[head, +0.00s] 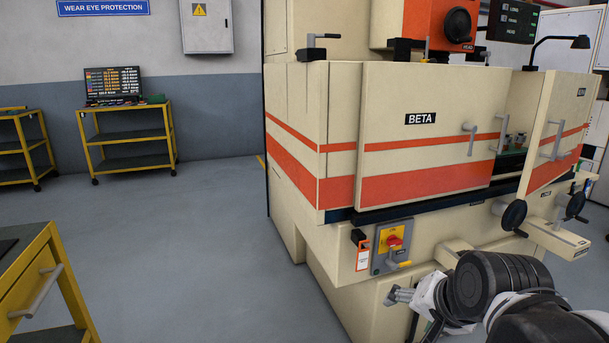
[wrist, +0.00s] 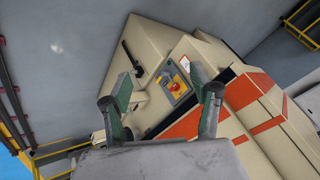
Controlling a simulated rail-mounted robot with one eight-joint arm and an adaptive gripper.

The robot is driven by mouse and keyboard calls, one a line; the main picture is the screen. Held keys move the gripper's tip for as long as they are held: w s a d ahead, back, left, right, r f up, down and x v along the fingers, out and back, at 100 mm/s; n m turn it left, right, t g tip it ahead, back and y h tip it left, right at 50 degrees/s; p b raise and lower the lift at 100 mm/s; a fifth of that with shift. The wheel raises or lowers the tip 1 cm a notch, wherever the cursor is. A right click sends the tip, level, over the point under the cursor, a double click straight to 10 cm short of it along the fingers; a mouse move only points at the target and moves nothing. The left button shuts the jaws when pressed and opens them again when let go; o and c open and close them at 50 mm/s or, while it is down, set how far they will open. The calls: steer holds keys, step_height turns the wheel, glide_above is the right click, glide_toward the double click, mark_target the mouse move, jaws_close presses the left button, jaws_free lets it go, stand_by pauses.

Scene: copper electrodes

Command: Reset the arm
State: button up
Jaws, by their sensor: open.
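My gripper (wrist: 164,88) shows in the wrist view with its two green-tipped fingers spread wide and nothing between them. Beyond the gap is the cream and orange BETA machine, seen tilted, with its red and yellow switch panel (wrist: 174,84). My arm (head: 490,285) reaches in from the lower right of the head view, in front of the machine's lower front. The gripper's fingers cannot be made out clearly there. The machine (head: 420,90) fills the right half of that view, with the switch (head: 393,243) above and left of my arm.
The machine's right door (head: 555,125) stands ajar, and handwheels (head: 514,214) jut out below it. A yellow cart (head: 35,275) stands at the lower left, and a cart with a screen (head: 125,132) by the wall. The grey floor (head: 190,240) between is clear.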

steer(key=s+f+n+h, duration=0.1)
steer(key=s+n, duration=0.5)
steer(key=s, duration=0.1)
step_height(320, 180, up, 18)
steer(key=p, duration=1.8)
steer(key=shift+s+d+n, duration=0.3)
steer(key=shift+s+d, duration=0.05)
steer(key=shift+d, duration=0.1)
steer(key=shift+f, duration=0.1)
steer(key=shift+c, duration=0.5)
